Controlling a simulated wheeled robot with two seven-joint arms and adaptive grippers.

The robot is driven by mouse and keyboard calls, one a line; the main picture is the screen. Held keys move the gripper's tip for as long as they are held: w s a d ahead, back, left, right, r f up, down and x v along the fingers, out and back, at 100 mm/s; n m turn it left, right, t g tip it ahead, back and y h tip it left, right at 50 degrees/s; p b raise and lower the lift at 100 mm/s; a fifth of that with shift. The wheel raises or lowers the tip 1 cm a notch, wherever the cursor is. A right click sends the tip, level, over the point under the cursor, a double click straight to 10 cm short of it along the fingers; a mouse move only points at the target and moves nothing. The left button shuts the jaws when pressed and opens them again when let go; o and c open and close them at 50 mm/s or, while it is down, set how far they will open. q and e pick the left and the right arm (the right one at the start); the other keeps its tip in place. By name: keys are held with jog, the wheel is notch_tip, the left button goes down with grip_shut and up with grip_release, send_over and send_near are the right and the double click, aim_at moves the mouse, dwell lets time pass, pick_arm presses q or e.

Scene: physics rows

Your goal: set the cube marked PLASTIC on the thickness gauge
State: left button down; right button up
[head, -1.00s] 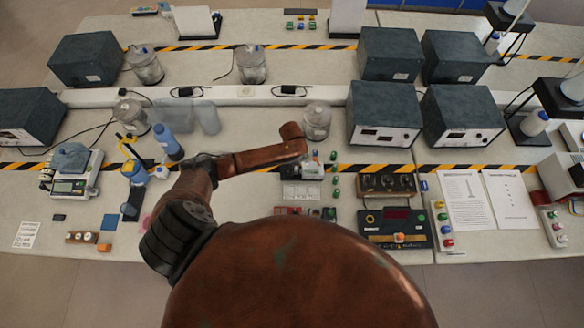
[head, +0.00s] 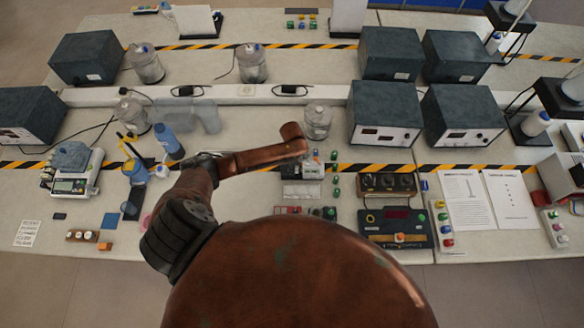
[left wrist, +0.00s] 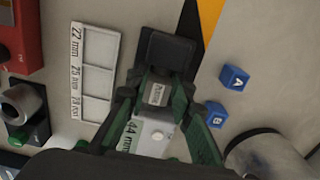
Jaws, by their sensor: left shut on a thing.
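In the left wrist view my left gripper (left wrist: 157,98) is shut on a small grey-brown cube (left wrist: 156,94). The cube carries dark lettering that is too small to read surely. I cannot tell whether the cube touches the gauge. In the head view the gauge (head: 313,171) shows partly past my copper arm link, which hides the left gripper. My right gripper is not in view.
A white tray (left wrist: 97,72) with compartments marked in mm lies left of the gauge in the wrist view. Blue cubes A (left wrist: 234,78) and B (left wrist: 215,115) stand to the right, near a metallic cylinder (left wrist: 265,157). A black panel (head: 397,228) is nearer in the head view.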

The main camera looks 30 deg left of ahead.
pick_arm(q)
jog(key=shift+f, duration=0.25)
jog(key=c, duration=1.6)
grip_release()
jog(key=shift+o, duration=0.3)
jog(key=shift+o, duration=1.2)
notch_tip(320, 180, up, 8)
jog(key=p, duration=0.8)
